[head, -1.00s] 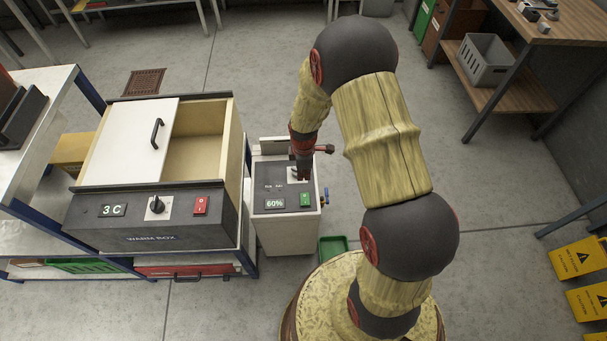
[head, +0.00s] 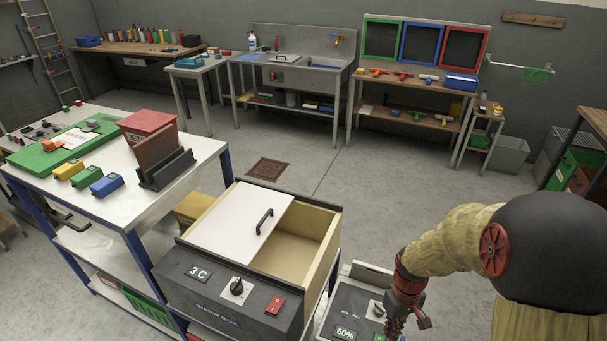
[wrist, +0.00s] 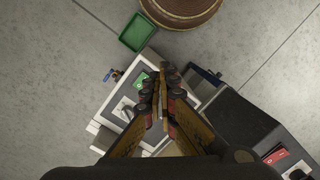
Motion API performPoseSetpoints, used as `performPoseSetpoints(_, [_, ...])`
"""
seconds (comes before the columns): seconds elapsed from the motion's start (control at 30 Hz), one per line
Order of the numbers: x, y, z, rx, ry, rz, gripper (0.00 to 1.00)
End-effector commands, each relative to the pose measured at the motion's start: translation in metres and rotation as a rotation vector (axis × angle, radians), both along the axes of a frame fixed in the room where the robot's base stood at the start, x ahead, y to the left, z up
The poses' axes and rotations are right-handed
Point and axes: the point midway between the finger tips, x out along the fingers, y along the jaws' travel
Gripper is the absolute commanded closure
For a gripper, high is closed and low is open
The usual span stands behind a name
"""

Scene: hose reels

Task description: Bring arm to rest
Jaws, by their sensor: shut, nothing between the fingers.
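My gripper (wrist: 161,80) is shut and empty in the wrist view, its fingertips together. It points down above the white unit with a grey panel (wrist: 122,108), which has a green switch. In the head view my gripper (head: 394,325) is at the lower right, over the same unit's panel (head: 347,312) with its "60%" display. Its fingertips are cut off by the bottom edge there. I cannot tell whether the fingers touch the panel.
The warm box (head: 230,295), its lid (head: 240,222) partly open, stands left of the unit. A white table (head: 105,195) holds a red box (head: 148,127) and small coloured devices. A green tray (wrist: 138,32) lies on the floor. Open floor (head: 390,190) lies behind.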

Motion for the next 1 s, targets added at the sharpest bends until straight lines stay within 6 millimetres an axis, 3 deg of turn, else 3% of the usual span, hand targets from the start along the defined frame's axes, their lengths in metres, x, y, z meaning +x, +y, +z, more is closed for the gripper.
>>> performPoseSetpoints(0.03, [-0.004, 0.003, 0.023, -0.009, -0.021, -0.048, 1.00])
performPoseSetpoints(0.2, [-0.027, 0.015, 0.093, -0.031, -0.085, -0.218, 1.00])
performPoseSetpoints(0.5, [-0.074, 0.034, 0.193, -0.022, -0.266, -0.381, 1.00])
performPoseSetpoints(0.8, [-0.105, 0.048, 0.269, 0.026, -0.522, -0.355, 1.00])
performPoseSetpoints(1.0, [-0.109, 0.053, 0.299, 0.047, -0.620, -0.337, 1.00])
